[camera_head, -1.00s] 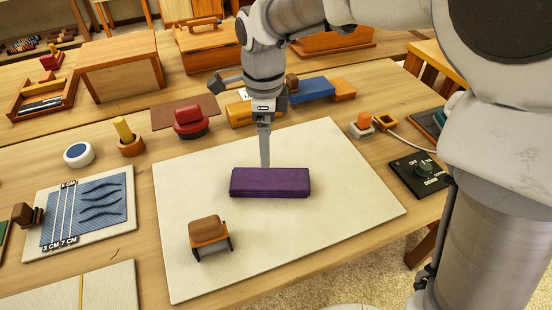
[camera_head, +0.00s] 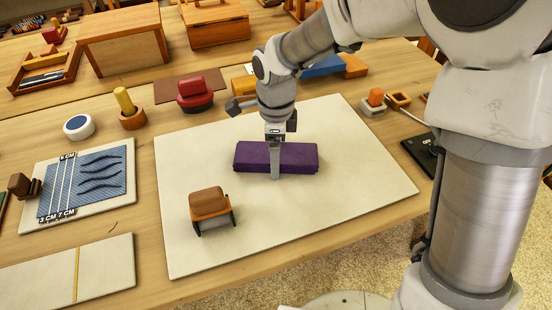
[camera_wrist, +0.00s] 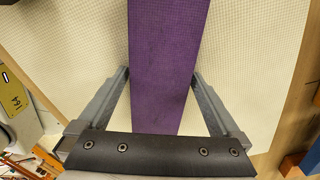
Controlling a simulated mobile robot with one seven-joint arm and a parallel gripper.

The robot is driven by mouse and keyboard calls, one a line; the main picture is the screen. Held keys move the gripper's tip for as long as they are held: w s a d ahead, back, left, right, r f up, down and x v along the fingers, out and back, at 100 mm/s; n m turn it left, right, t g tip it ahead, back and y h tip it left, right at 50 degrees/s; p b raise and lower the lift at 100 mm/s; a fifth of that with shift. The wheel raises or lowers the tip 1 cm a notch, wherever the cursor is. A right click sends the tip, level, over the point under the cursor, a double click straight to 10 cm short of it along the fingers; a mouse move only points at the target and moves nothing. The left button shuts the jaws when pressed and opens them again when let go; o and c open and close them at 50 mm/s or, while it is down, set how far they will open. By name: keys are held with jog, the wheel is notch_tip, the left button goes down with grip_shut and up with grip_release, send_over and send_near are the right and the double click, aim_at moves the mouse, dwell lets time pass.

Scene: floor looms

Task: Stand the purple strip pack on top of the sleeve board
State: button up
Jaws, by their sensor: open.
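The purple strip pack (camera_head: 305,158) lies flat on the large cream board (camera_head: 350,190) in the middle of the table. In the wrist view the pack (camera_wrist: 168,50) runs between the two fingers of my gripper (camera_wrist: 160,80). My gripper (camera_head: 276,166) is open and straddles the pack near its middle, with cream surface showing in narrow gaps beside it. In the head view one finger is in front of the pack; the other is hidden. I cannot tell for certain which thing is the sleeve board; a cream board with a yellow band (camera_head: 110,265) lies at lower left.
A brown padded block on dark legs (camera_head: 208,205) stands on the large board, left of the pack. A blue patterned board (camera_head: 90,182), a white round tin (camera_head: 78,127) and a red block (camera_head: 195,92) sit leftward and behind. The large board's front right is clear.

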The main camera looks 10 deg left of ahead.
jog(key=shift+c, duration=0.2)
jog(key=shift+r, duration=0.1)
jog(key=c, duration=1.4)
jog(key=shift+o, duration=0.2)
jog(key=r, duration=0.1)
jog(key=r+p, duration=0.1)
jog(key=r, duration=0.1)
jog(key=r+p, duration=0.1)
jog(key=r, duration=0.1)
jog(key=shift+w+d, duration=0.3)
jog(key=shift+d, duration=0.1)
jog(key=w+d+r+p, duration=0.3)
jog(key=w+d+r, duration=0.25)
jog(key=d, duration=0.35)
jog(key=d+f+n, duration=0.1)
jog(key=d+n, duration=0.3)
jog(key=w+d+f+n, duration=0.1)
jog(key=d+n, duration=0.3)
jog(key=n, duration=0.1)
jog(key=d+f+n, duration=0.2)
jog(key=d+n, duration=0.2)
jog(key=n, duration=0.1)
jog(key=shift+w+d, duration=0.15)
jog(key=shift+d+f+n, duration=0.2)
jog(key=shift+d+n, duration=0.35)
jog(key=shift+n, duration=0.35)
jog(key=shift+w+d+n, duration=0.1)
jog(key=shift+d+n, duration=0.1)
jog(key=shift+n, duration=0.1)
